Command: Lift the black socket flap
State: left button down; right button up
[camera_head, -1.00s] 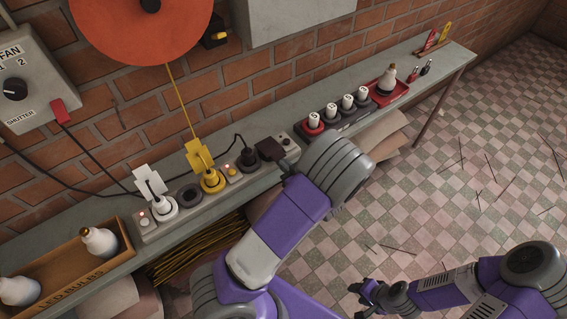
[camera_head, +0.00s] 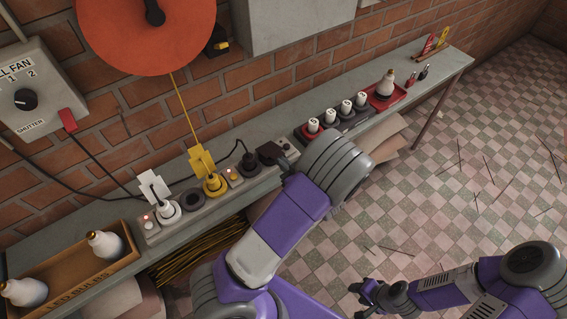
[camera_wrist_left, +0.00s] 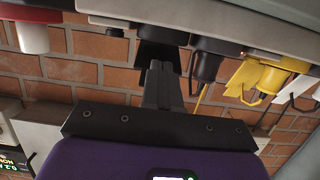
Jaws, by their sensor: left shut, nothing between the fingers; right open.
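The black socket flap (camera_head: 270,152) is near the right end of the grey power strip (camera_head: 222,186) on the shelf. In the left wrist view the dark flap (camera_wrist_left: 160,53) is just beyond the fingertips. My left gripper (camera_wrist_left: 160,72) is shut and empty, its fingertips close to or touching the flap; I cannot tell which. In the head view the left gripper is mostly hidden behind my left wrist. The flap looks tilted, but its exact angle is unclear. My right gripper (camera_head: 358,296) is open and empty, low over the tiled floor, far from the strip.
A black plug (camera_head: 249,163), a yellow plug (camera_head: 214,183) and a white plug (camera_head: 167,210) sit along the strip. A dark tray (camera_head: 345,120) with several white-topped items is to the right. A box of bulbs (camera_head: 75,265) is at the left.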

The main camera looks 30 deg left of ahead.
aim_at(280, 154)
pick_arm(q)
jog(key=shift+w+a+r+p, duration=0.15)
jog(key=shift+a+r+p, duration=0.15)
jog(key=shift+r+p, duration=0.45)
jog(key=shift+w+a+r+p, duration=0.1)
jog(key=shift+a+r+p, duration=0.2)
jog(key=shift+r+p, duration=0.45)
jog(key=shift+a+r, duration=0.1)
jog(key=shift+r, duration=0.05)
jog(key=shift+w+a+r+p, duration=0.25)
jog(key=shift+a+r+p, duration=0.3)
jog(key=shift+r+p, duration=0.05)
jog(key=shift+w+a+r+p, duration=0.25)
jog(key=shift+a+r+p, duration=0.25)
jog(key=shift+r+p, duration=0.05)
jog(key=shift+a, duration=0.2)
jog(key=shift+w+a+r+p, duration=0.25)
jog(key=shift+w+a, duration=0.05)
jog(key=shift+a, duration=0.35)
jog(key=shift+w+a+r+p, duration=0.2)
jog(key=shift+w+a, duration=0.1)
jog(key=shift+a, duration=0.5)
